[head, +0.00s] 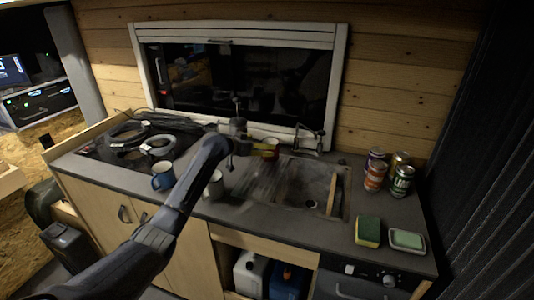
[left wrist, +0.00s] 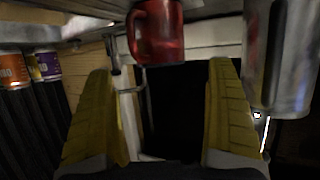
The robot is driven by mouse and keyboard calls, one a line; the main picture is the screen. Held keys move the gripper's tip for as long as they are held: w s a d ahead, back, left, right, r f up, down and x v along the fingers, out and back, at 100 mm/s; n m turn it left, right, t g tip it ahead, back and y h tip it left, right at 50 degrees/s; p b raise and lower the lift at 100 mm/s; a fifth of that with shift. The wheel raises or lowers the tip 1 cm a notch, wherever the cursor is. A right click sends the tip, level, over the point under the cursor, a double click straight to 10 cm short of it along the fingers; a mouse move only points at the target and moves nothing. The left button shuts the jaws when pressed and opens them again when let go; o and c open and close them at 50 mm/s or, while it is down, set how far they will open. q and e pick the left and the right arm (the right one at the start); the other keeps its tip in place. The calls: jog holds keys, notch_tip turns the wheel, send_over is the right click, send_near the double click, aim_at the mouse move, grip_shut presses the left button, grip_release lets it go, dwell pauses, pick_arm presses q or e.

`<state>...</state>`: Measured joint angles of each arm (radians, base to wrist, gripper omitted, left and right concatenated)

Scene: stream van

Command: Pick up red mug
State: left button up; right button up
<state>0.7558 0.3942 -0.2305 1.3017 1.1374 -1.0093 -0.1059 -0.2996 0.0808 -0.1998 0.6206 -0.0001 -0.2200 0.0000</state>
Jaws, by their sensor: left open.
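The red mug (head: 271,150) stands on the counter behind the sink's left end, partly covered by my left gripper (head: 252,144). In the left wrist view the red mug (left wrist: 160,32) appears upside down at the top middle, its handle to the left. The two yellow fingers of my left gripper (left wrist: 163,68) are wide apart and empty. The mug shows ahead of the gap between them, not gripped. My right gripper is not in view.
A blue mug (head: 163,177) and a white mug (head: 215,186) stand near the counter front. A shiny metal vessel (left wrist: 285,55) is close to one finger. Several cans (head: 375,174), a sponge (head: 367,231) and the sink (head: 305,186) are to the right.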

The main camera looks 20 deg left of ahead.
aim_at(275, 142)
pick_arm(q)
jog(key=shift+r+x, duration=0.15)
jog(key=shift+x, duration=0.95)
jog(key=shift+r+x, duration=0.1)
jog(key=shift+x, duration=2.25)
jog(key=c, duration=1.3)
jog(key=shift+c, duration=1.2)
jog(key=shift+r, duration=0.2)
